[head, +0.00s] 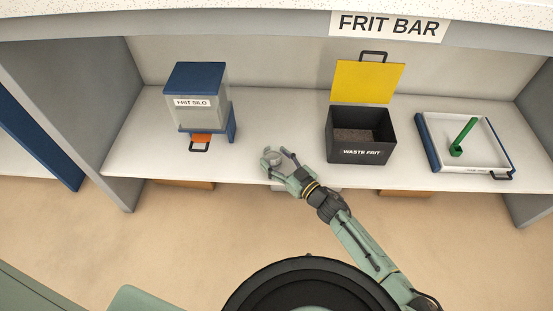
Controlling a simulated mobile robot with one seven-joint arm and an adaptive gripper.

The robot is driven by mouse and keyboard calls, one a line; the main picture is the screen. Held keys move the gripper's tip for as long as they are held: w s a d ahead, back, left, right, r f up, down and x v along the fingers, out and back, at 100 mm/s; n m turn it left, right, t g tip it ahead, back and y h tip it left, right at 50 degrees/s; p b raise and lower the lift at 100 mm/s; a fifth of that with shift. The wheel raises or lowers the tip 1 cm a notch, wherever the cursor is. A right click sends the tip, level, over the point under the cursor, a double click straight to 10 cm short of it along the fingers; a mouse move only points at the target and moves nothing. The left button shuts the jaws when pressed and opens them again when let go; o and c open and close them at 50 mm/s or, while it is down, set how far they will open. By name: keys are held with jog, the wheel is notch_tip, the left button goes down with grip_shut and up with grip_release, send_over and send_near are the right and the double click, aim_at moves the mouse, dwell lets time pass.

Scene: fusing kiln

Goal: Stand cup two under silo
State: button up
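The frit silo (200,97) stands at the left of the shelf. It has a grey body, a blue top and blue supports. An orange slide with a black handle (201,142) sticks out at its lower front. My gripper (272,157) is at the shelf's front edge, right of the silo and apart from it. A small grey rounded shape shows at its fingertips; I cannot tell whether it is a cup or part of the fingers. No cup marked two can be made out. The space under the silo is mostly hidden by the slide.
A black waste frit bin (358,153) stands right of my gripper, its yellow lid (367,82) raised, with dark grains inside. A white tray (490,165) with a green scoop (462,138) lies at the far right.

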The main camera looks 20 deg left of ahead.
jog(key=shift+r, duration=0.15)
jog(key=shift+d, duration=0.25)
jog(key=v, duration=1.1)
jog(key=shift+s+d+p, duration=0.2)
jog(key=shift+p, duration=0.2)
jog(key=shift+r, duration=0.1)
